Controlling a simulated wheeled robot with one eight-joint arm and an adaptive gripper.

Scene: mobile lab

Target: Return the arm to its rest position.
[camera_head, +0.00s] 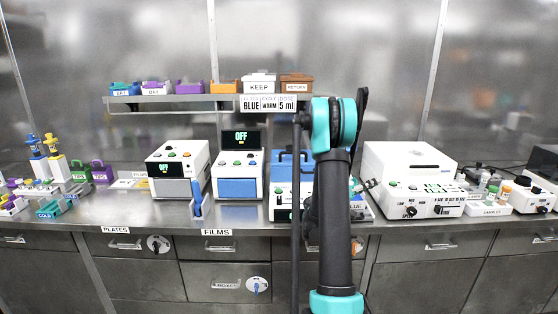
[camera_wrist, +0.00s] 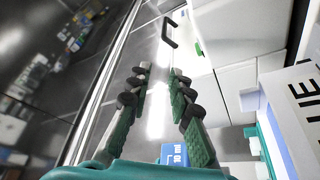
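My arm (camera_head: 335,225) stands up in the middle of the head view, a black link with teal joints, in front of the bench. Its upper joint (camera_head: 335,125) is at shelf height. My gripper is mostly hidden behind the arm in the head view. In the wrist view my gripper (camera_wrist: 158,78) has its two green-padded fingers spread apart, with nothing between them. Beyond the fingers are shiny steel and a dark handle (camera_wrist: 170,30).
The steel bench (camera_head: 235,216) carries two white devices with displays, a large white instrument (camera_head: 405,165) and small racks. A wall shelf (camera_head: 170,103) holds coloured bins. In the wrist view a white panel lettered "UE" (camera_wrist: 300,110) is close at right and a blue labelled block (camera_wrist: 174,154) lies low.

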